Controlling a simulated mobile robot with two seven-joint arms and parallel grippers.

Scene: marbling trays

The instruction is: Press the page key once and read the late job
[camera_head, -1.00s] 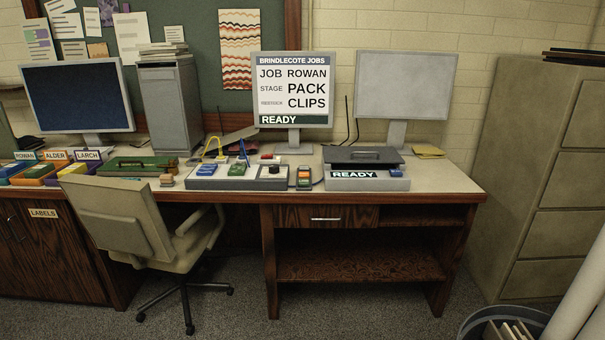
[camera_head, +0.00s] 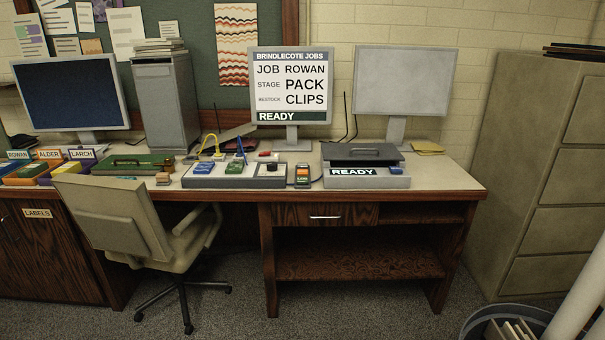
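The job monitor (camera_head: 291,88) stands at the back of the desk. It reads BRINDLECOTE JOBS, JOB ROWAN, STAGE PACK, a small line that looks like RESTOCK with CLIPS, and READY on a dark green bar. A grey control panel (camera_head: 234,183) lies in front of it, with blue keys (camera_head: 203,168) at left, more blue and yellow parts in the middle, and a black part (camera_head: 272,169) at right. I cannot tell which one is the page key. A grey machine (camera_head: 366,183) to the right shows a READY label.
An office chair (camera_head: 112,220) stands before the desk's left part. Bins marked ROWAN, ALDER and LARCH (camera_head: 82,153) and a green tray (camera_head: 133,164) are at left. A filing cabinet (camera_head: 545,180) and a waste bin (camera_head: 505,310) are at right.

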